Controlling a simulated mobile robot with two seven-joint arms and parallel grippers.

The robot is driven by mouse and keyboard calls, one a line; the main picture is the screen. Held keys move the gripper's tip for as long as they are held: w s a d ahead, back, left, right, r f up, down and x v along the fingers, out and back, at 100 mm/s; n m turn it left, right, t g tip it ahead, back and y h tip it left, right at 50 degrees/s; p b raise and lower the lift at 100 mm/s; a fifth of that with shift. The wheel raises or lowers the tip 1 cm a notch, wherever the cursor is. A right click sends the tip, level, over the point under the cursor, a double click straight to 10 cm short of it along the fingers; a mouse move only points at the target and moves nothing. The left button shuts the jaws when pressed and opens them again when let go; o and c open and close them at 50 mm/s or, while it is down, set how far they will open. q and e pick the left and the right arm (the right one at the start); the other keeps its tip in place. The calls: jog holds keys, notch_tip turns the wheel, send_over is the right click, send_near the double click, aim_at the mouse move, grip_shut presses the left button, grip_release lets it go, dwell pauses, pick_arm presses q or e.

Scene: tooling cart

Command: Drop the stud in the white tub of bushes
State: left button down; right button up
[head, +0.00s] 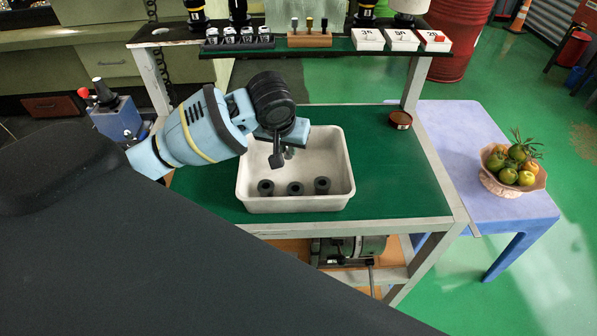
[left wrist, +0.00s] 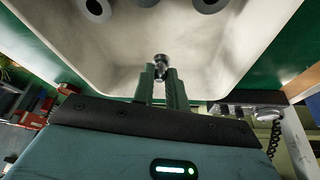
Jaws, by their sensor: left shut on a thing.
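The white tub (head: 296,205) stands on the green top of the cart. Three dark ring-shaped bushes (head: 295,188) lie on its floor along the near side. My left gripper (head: 279,158) is over the tub, behind the bushes in the picture. In the left wrist view its fingers are shut on the stud (left wrist: 161,61), a small grey metal piece at the fingertips. The tub (left wrist: 120,45) and the bushes (left wrist: 149,3) show beyond the stud. In the head view the stud is hard to tell from the dark fingers. My right gripper is not in view.
A small brown round dish (head: 400,119) sits on the green top, right of the tub. A raised shelf (head: 290,43) with tool holders and numbered boxes runs along the back. A lilac table (head: 455,125) with a fruit bowl (head: 492,183) stands at the right.

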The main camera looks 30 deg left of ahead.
pick_arm(q)
jog(key=shift+f, duration=0.1)
jog(key=c, duration=1.3)
grip_release()
jog(key=shift+c, duration=0.2)
jog(key=v, duration=0.7)
jog(key=shift+s+r, duration=0.2)
jog(key=shift+r, duration=0.2)
jog(key=shift+s+d+f, duration=0.1)
